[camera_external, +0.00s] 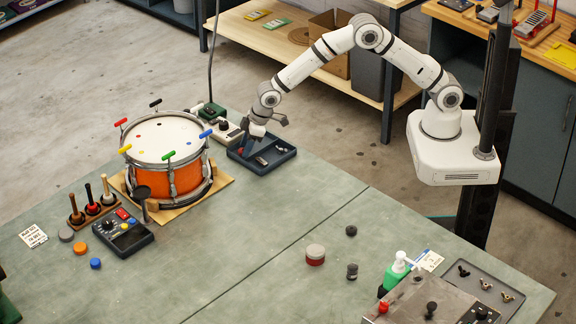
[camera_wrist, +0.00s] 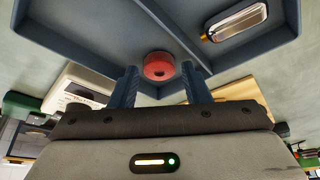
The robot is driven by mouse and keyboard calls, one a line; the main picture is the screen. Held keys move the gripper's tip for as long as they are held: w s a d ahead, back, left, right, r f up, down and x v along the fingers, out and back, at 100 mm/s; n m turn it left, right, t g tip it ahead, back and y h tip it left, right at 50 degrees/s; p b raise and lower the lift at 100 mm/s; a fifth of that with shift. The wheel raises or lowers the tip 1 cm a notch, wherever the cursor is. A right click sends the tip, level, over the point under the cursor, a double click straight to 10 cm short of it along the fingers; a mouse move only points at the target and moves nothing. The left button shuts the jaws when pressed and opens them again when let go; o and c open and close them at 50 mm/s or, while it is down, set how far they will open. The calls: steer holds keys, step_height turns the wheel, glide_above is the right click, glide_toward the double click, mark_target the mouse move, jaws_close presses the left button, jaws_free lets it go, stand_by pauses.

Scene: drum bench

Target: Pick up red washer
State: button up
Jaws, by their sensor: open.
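The red washer (camera_wrist: 160,66) lies in the dark blue tray (camera_wrist: 90,50), near one corner, in the wrist view. In the external view my gripper (camera_external: 243,148) reaches down into the left part of the tray (camera_external: 285,157).
A shiny metal piece (camera_wrist: 236,20) lies in another compartment, past a divider. An orange drum (camera_external: 165,177) with coloured keys stands left of the tray. A pale device (camera_external: 225,131) sits close behind the tray's left side. The bench in front of the tray is clear.

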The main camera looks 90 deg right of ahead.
steer(key=shift+w+f, duration=0.1)
steer(key=shift+f, duration=0.1)
steer(key=shift+c, duration=0.3)
steer(key=c, duration=0.7)
